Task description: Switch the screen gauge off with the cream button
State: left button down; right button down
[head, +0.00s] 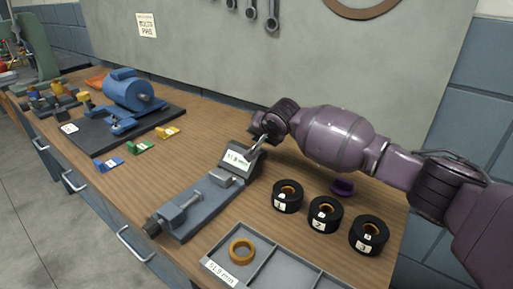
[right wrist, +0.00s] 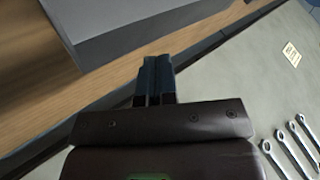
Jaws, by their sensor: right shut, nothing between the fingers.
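The screen gauge is a grey bench device (head: 205,200) with a long bed and a tilted head. Its white screen (head: 237,158) shows a reading in mm, so it is lit. My right gripper (head: 256,149) is shut and empty, with its fingertips right at the upper right edge of the gauge head; I cannot tell whether they touch it. The cream button does not show; the gripper or head may hide it. In the right wrist view my shut fingers (right wrist: 156,68) point toward a grey body (right wrist: 130,22), likely the gauge. My left gripper is not in view.
A grey tray (head: 283,270) with an orange ring is in front. A blue motor (head: 130,91) on a dark plate and small coloured blocks (head: 140,147) are left. A wall stands behind.

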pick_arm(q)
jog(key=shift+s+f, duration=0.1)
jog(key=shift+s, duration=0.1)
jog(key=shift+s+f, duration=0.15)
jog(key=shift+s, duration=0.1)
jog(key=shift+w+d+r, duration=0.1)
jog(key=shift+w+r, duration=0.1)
pick_arm(e)
jog(key=shift+f, duration=0.35)
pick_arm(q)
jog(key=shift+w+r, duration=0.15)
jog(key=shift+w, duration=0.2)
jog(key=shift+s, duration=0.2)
pick_arm(e)
jog(key=shift+f, duration=0.2)
